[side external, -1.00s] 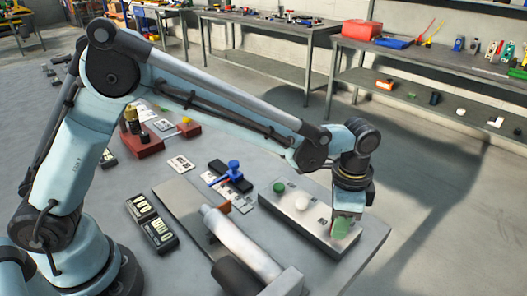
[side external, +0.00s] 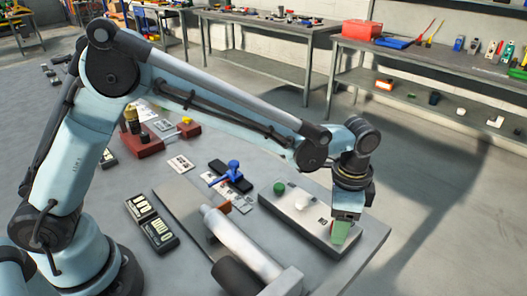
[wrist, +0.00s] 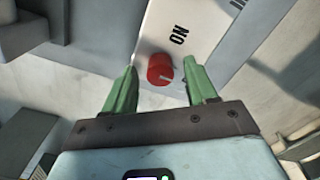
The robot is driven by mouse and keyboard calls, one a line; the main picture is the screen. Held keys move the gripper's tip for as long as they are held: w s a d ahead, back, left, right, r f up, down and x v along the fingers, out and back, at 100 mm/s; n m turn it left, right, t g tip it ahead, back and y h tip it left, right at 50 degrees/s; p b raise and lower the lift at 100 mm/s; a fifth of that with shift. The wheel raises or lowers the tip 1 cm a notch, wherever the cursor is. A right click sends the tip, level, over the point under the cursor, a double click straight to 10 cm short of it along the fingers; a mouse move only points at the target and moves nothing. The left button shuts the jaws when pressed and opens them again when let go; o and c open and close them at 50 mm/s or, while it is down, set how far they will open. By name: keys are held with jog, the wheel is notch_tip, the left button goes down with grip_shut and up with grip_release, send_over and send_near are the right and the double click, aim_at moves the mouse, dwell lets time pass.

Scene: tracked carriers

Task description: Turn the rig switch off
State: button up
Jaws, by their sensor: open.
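A red round knob (wrist: 160,70) sits on a pale panel in the wrist view, beside the printed word ON. A small pale mark shows on its face. My gripper (wrist: 160,88) is open, with one green finger on each side of the knob and a gap to each. I cannot tell whether the fingertips reach down to the knob's height. In the side external view my gripper (side external: 341,232) points down at the right end of the panel box (side external: 318,226). The red knob is hidden there behind the gripper.
A thick grey cylinder (side external: 240,246) lies in front.

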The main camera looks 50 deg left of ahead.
notch_tip(320, 180, up, 12)
dwell(0.6)
jog(key=shift+a, duration=0.1)
jog(key=s+a+r+n+t, duration=0.1)
jog(key=s+a+n+t, duration=0.15)
jog(key=a, duration=0.45)
jog(key=s+a+r+n+t, duration=0.1)
jog(key=s+a+n, duration=0.1)
jog(key=a+n, duration=0.35)
jog(key=s+a+f+n+t, duration=0.3)
jog(key=s+a+f, duration=0.1)
jog(key=s+a, duration=0.3)
jog(key=shift+s+a+f+t, duration=0.15)
jog(key=shift+s+a+t, duration=0.2)
jog(key=shift+a, duration=1.05)
